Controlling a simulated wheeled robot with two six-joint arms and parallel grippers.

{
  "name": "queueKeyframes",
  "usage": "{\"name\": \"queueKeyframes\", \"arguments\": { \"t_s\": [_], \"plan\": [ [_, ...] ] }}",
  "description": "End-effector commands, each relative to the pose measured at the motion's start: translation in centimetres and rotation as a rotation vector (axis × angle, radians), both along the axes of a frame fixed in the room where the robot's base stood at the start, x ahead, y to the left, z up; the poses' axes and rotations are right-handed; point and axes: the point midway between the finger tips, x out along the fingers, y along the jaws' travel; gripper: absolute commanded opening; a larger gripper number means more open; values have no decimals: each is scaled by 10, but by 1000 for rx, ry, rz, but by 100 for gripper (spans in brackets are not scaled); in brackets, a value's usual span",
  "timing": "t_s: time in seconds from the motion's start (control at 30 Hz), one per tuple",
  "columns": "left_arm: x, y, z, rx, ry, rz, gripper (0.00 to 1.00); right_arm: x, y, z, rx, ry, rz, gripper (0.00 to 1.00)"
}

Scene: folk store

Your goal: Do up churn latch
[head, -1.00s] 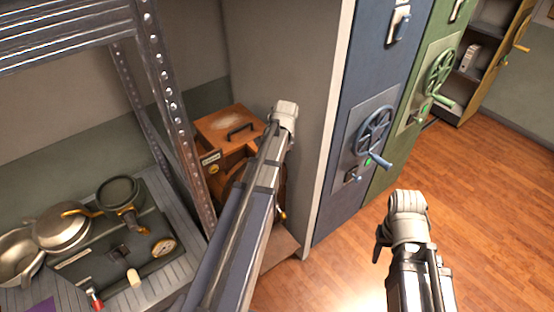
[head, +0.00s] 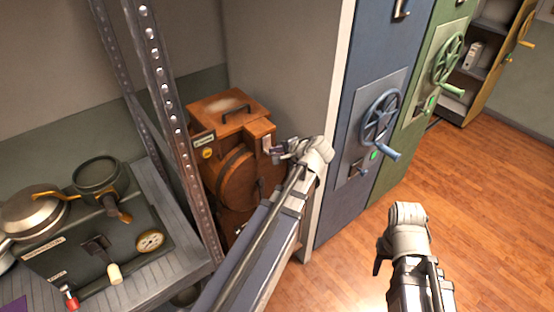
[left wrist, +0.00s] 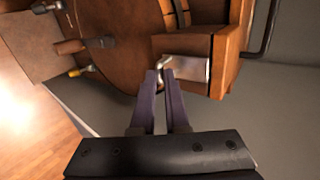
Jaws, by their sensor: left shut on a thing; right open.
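The wooden churn (head: 236,178) stands in the corner behind the shelf post, with a round drum front and a handled lid (head: 240,113). In the left wrist view, the churn (left wrist: 120,35) fills the top. Its latch shows there as a pale metal plate (left wrist: 187,70) on a wooden block, with a small bent metal lever (left wrist: 162,62) at its left. My left gripper (head: 275,150) is at the churn's right upper side. Its fingertips (left wrist: 160,75) are shut on the latch lever, partly hiding it. My right gripper (head: 381,262) is open and empty, away over the floor, its fingertips mostly hidden.
A metal shelf post (head: 172,110) stands close left of my left arm. The shelf (head: 185,262) holds a dark device with a gauge (head: 150,241) and pans. A blue cabinet (head: 345,200) with a handwheel stands right of the churn. The wooden floor (head: 480,190) is clear.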

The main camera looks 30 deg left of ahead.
Motion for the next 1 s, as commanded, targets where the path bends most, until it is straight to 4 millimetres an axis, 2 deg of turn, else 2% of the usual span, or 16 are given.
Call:
{"name": "queueKeyframes", "arguments": {
  "t_s": [0.03, 0.2, 0.73, 0.77, 1.0],
  "plan": [
    [0, -2, -7, 10, -5, -2, 0, 0, 0, -8, 0, 0, 0, 50],
    [1, 0, -6, 46, -21, -2, 0, 0, 0, -15, 0, 0, 0, 50],
    [2, 0, -5, 60, -29, -3, 0, 0, 0, -17, 0, 0, 0, 50],
    [2, 0, -5, 60, -29, -3, 15, 0, 0, -17, 0, 0, 0, 50],
    [2, 1, -4, 63, -28, -2, 42, 0, 0, -17, 0, 0, 0, 50]
  ]
}}
